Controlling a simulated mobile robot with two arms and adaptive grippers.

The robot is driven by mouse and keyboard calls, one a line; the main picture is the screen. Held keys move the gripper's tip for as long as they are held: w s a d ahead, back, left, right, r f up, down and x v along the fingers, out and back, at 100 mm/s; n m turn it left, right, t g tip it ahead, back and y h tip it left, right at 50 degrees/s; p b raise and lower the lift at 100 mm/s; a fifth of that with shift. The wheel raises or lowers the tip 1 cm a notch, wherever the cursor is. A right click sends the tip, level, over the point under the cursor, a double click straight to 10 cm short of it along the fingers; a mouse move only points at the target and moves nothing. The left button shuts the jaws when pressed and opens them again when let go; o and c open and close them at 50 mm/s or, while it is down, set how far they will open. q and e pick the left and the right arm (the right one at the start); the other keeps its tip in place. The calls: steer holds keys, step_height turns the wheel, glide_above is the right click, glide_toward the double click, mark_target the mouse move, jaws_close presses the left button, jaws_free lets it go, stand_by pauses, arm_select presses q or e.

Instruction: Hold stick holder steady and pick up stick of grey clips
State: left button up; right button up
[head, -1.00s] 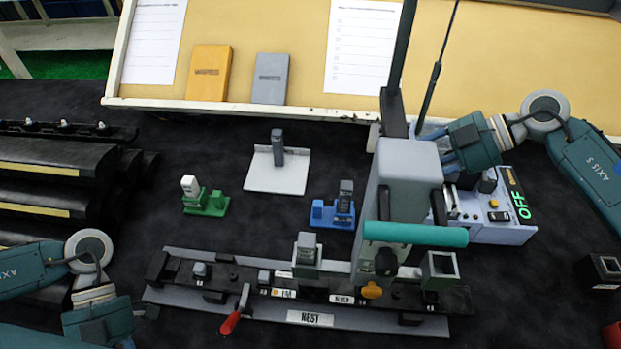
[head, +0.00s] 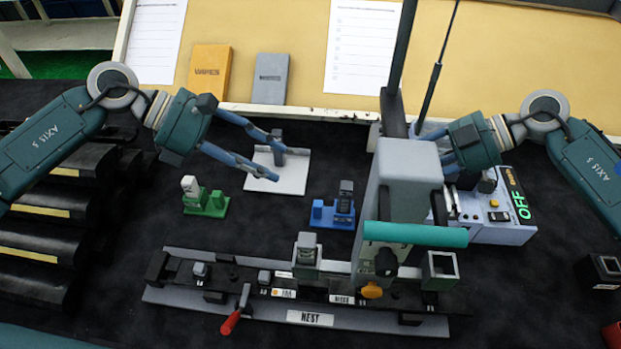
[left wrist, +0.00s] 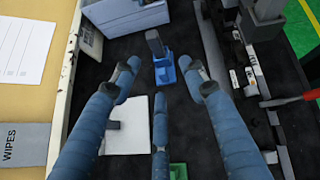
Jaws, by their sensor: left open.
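A blue holder (head: 322,213) stands on the dark table with a dark grey stick (head: 345,196) upright in it. The holder (left wrist: 165,74) and stick (left wrist: 155,42) also show ahead of my left fingers in the left wrist view. A green holder (head: 213,203) with a pale stick (head: 190,186) stands further left. My left gripper (head: 277,164) is open and empty, its fingers spread over the white plate, up and left of the blue holder. My right gripper (head: 449,160) is beside the grey press column, which partly hides its fingers.
The white plate (head: 290,179) carries a grey post (head: 278,146). The nest fixture (head: 220,305) with a red-handled lever (head: 232,320) lies in front. The tall grey press (head: 402,180) and a control box (head: 490,233) reading OFF stand right. Black stepped racks (head: 50,220) lie left.

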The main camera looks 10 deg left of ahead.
arm_select(q)
steer(key=w+d+m+y, duration=0.1)
steer(key=w+d+m, duration=0.1)
steer(key=d+m, duration=0.4)
steer(key=m+y, duration=0.8)
steer(key=m, duration=0.6)
glide_toward(317, 205)
steer(key=f, duration=0.3)
steer(key=w+f, duration=0.1)
steer(key=f, duration=0.3)
steer(key=d+f, duration=0.1)
steer(key=f, duration=0.2)
steer(key=shift+w+f, duration=0.15)
steer(key=shift+f, duration=0.25)
